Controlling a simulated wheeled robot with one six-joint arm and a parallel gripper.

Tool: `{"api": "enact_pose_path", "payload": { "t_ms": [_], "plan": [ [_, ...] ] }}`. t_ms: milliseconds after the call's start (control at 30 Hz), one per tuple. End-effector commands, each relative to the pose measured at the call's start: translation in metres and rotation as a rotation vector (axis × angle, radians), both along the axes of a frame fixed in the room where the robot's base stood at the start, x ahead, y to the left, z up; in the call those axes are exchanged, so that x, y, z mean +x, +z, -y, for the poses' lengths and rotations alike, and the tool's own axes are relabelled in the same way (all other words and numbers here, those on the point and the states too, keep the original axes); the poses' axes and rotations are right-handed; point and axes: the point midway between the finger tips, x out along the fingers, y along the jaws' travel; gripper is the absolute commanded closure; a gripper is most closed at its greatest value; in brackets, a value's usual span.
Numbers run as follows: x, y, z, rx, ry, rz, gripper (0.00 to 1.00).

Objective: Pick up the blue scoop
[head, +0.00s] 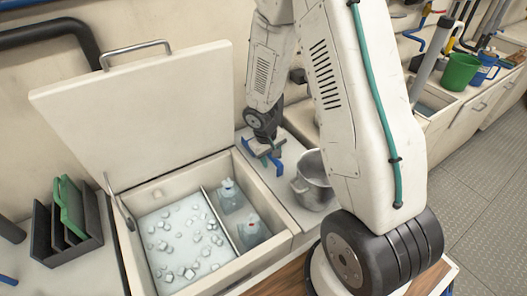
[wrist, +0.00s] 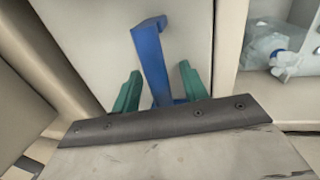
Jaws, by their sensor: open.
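The blue scoop (wrist: 151,58) shows in the wrist view as a bent blue shape over a pale surface. My gripper (wrist: 158,72) is open, with one green finger on each side of the scoop. A gap shows on the left, while the right finger is close to the blue part; I cannot tell if it touches. In the head view, the blue scoop (head: 275,166) is at the counter beside the cooler, below my wrist. My gripper (head: 264,150) partly hides it there, and its lower end is hidden in the wrist view.
The open cooler (head: 262,243) holds ice on the left and clear jugs (head: 231,195) on the right. Its raised lid (head: 135,105) stands behind. A metal pot (head: 312,180) is close right of the scoop. A dark rack (head: 70,240) with a green board is far left.

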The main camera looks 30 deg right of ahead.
Motion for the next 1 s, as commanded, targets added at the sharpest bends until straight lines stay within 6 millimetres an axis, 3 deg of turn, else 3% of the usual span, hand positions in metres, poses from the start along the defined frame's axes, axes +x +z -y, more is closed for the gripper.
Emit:
{"api": "enact_pose_path", "payload": {
  "t_ms": [200, 367, 767, 1000],
  "plan": [
    [0.0, -0.001, 0.0, 0.0, 0.0, 0.001, 0.56],
    [0.0, -0.001, 0.0, 0.0, 0.0, 0.001, 1.0],
    [0.0, 0.003, 0.0, 0.0, 0.0, 0.002, 1.0],
    [0.001, 0.026, 0.0, -0.001, 0.0, 0.004, 1.0]
  ]
}}
